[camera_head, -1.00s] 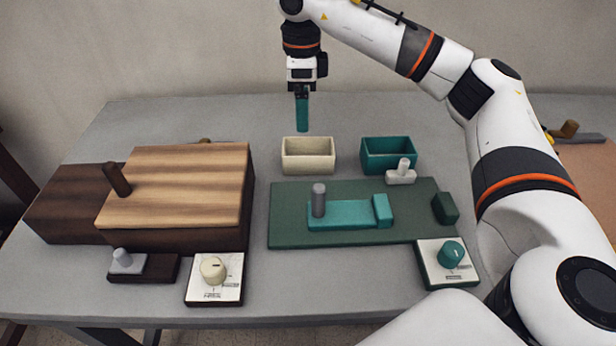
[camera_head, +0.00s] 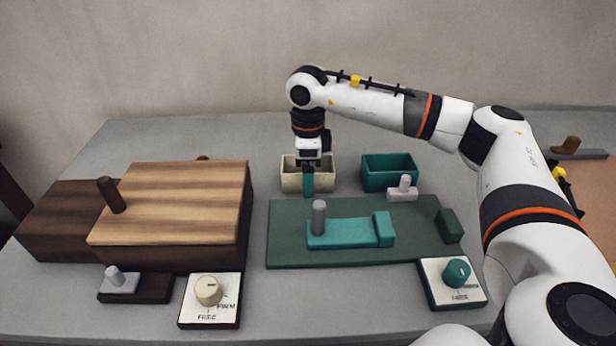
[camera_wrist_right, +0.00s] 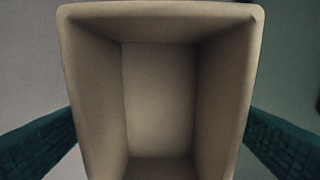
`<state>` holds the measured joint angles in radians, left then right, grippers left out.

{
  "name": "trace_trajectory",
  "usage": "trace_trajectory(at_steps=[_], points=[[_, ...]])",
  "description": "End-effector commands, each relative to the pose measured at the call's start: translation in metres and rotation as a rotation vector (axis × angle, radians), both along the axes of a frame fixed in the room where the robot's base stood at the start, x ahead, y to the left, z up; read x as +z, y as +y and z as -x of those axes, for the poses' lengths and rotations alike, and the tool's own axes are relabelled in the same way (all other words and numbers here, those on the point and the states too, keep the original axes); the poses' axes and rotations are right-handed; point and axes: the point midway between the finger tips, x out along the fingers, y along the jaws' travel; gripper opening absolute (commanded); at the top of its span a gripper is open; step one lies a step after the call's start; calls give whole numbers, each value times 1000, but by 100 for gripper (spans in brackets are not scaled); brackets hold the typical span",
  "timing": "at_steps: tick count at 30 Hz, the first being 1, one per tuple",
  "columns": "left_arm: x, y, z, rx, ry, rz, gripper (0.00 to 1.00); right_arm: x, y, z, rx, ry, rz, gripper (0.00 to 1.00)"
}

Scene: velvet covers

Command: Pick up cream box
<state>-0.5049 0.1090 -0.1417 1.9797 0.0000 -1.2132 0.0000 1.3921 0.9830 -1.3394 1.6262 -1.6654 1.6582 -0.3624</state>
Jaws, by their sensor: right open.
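The cream box (camera_head: 291,180) is an open, empty rectangular box on the grey table, behind the green board. My right gripper (camera_head: 309,188) is lowered at it, and its teal finger covers part of the box's near side in the head view. In the right wrist view the cream box (camera_wrist_right: 160,100) fills the middle. The teal fingers of my right gripper (camera_wrist_right: 160,145) show apart at the left and right edges, one on each side of the box. Contact with its walls cannot be told. My left gripper is in neither view.
A teal box (camera_head: 388,178) stands right of the cream box, with a small white handled piece (camera_head: 403,190) before it. A green board (camera_head: 290,250) with a teal slider (camera_head: 350,233) lies in front. A wooden lidded case (camera_head: 175,205) stands at left. Two dial blocks sit near the front edge.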

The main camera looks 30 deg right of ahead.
Motion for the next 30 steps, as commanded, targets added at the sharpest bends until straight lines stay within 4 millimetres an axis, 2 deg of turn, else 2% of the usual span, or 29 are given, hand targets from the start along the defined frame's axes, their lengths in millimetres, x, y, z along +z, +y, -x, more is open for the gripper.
trace_trajectory(at_steps=[8, 17, 25, 28, 30], points=[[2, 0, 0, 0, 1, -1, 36, -3, 0, 0, -1, 0, 0, 87], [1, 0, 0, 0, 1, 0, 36, -3, 0, 0, -1, 0, 0, 38], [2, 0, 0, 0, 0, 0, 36, 1, 0, 0, -1, -2, -1, 38], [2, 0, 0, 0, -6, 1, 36, 13, 0, -1, -1, -2, -1, 38], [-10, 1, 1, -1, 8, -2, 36, 26, 0, -1, -1, -4, -2, 38]])
